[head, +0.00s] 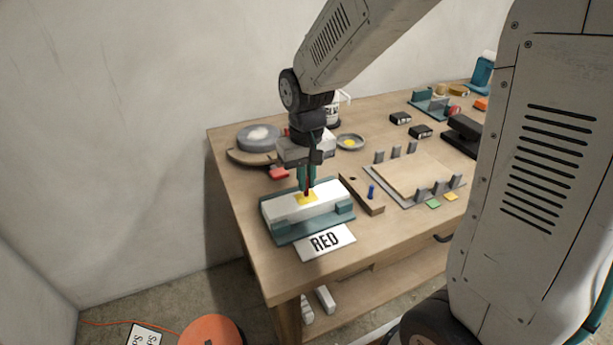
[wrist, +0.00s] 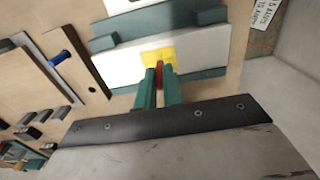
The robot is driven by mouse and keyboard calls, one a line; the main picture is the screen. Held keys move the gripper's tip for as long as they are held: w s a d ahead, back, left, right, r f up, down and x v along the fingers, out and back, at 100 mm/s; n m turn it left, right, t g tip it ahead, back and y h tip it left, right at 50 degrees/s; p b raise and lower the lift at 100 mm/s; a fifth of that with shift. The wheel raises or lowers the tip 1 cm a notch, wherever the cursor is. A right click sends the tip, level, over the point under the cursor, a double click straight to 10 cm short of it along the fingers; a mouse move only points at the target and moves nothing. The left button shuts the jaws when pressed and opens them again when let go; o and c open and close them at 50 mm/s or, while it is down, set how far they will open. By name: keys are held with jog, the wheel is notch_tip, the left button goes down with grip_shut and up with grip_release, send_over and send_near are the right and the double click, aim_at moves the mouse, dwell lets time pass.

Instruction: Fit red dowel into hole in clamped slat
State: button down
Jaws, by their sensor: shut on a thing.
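My gripper (head: 307,186) is over the clamped white slat (head: 279,209) and is shut on the red dowel (wrist: 160,72). The dowel stands between the green fingers, with its lower end at a yellow patch (head: 304,198) on the slat's top. The wrist view shows the same yellow patch (wrist: 158,56) right at the dowel's end. I cannot tell whether the dowel is in the hole, because the hole is hidden. The slat sits in a teal clamp (head: 290,236), and a card (head: 325,242) reading RED lies in front of it.
A wooden block (head: 357,193) with a dark hole and a blue dowel (head: 371,191) stands just right of the clamp. Further right is a board (head: 408,176) among grey posts. A round grey dish (head: 258,137) and a small plate (head: 350,142) are behind.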

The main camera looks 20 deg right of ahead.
jog(key=shift+f, duration=1.4)
jog(key=c, duration=1.5)
grip_release()
jog(key=shift+o, duration=0.2)
jog(key=shift+r, duration=3.9)
